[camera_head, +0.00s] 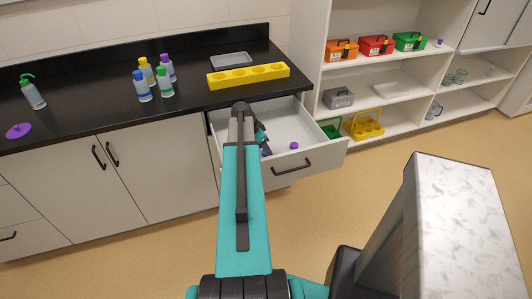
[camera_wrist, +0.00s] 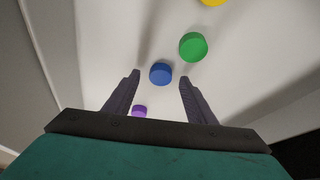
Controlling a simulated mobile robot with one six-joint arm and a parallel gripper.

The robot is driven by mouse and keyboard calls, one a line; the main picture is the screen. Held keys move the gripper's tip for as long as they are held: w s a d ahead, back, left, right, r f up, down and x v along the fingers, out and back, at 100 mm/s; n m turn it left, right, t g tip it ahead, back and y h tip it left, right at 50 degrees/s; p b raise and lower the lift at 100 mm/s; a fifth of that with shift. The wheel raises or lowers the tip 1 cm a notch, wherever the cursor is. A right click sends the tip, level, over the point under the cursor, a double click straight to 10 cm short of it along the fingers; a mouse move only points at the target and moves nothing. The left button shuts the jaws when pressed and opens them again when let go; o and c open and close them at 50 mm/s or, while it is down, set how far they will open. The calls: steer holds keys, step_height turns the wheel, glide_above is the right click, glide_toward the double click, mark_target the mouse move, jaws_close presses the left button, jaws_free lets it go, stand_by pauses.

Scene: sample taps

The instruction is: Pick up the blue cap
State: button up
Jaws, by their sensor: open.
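The blue cap (camera_wrist: 160,74) is a small round disc lying on the pale floor of the open drawer (camera_head: 317,158). In the wrist view it shows between the tips of my gripper (camera_wrist: 160,79). The gripper is open, with one dark finger on each side and clear space between fingers and cap. I cannot tell how far the fingertips are above the drawer floor. In the head view my arm hides the blue cap, and my gripper (camera_head: 263,142) shows only partly, reaching down into the drawer.
A green cap (camera_wrist: 193,46) and a yellow cap (camera_wrist: 213,2) lie beyond the blue one. A purple cap (camera_wrist: 140,110) lies near the left finger. The drawer walls surround the gripper. Bottles and a yellow rack (camera_head: 249,76) stand on the black counter (camera_head: 100,110) above.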

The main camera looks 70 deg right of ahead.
steer(key=shift+s+d+f, duration=0.1)
steer(key=shift+d+f, duration=0.05)
steer(key=shift+f, duration=0.25)
steer(key=c, duration=1.1)
